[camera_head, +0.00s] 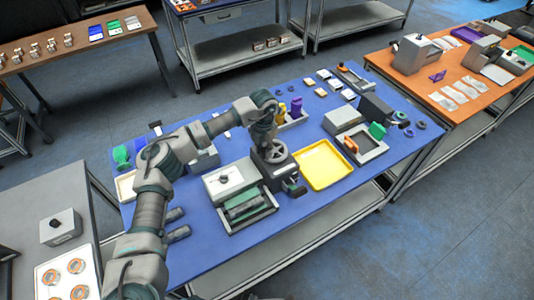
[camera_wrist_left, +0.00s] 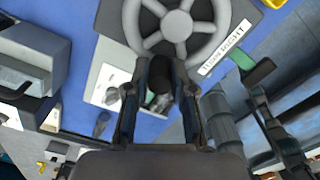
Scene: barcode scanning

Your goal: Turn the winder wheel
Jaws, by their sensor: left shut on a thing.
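The winder wheel (camera_head: 277,152) is a grey spoked wheel on a dark housing near the middle of the blue table. In the left wrist view the wheel (camera_wrist_left: 178,25) is at the top, its upper rim cut off. My left gripper (camera_head: 265,138) is down at the wheel. In the left wrist view its fingers (camera_wrist_left: 165,78) are shut on a dark handle (camera_wrist_left: 160,74) at the wheel's near rim. My arm hides part of the wheel in the head view.
A grey box unit (camera_head: 231,180) with a green roller (camera_head: 248,207) stands left of the winder. A yellow tray (camera_head: 326,165) lies to its right. Several small items crowd the table's back.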

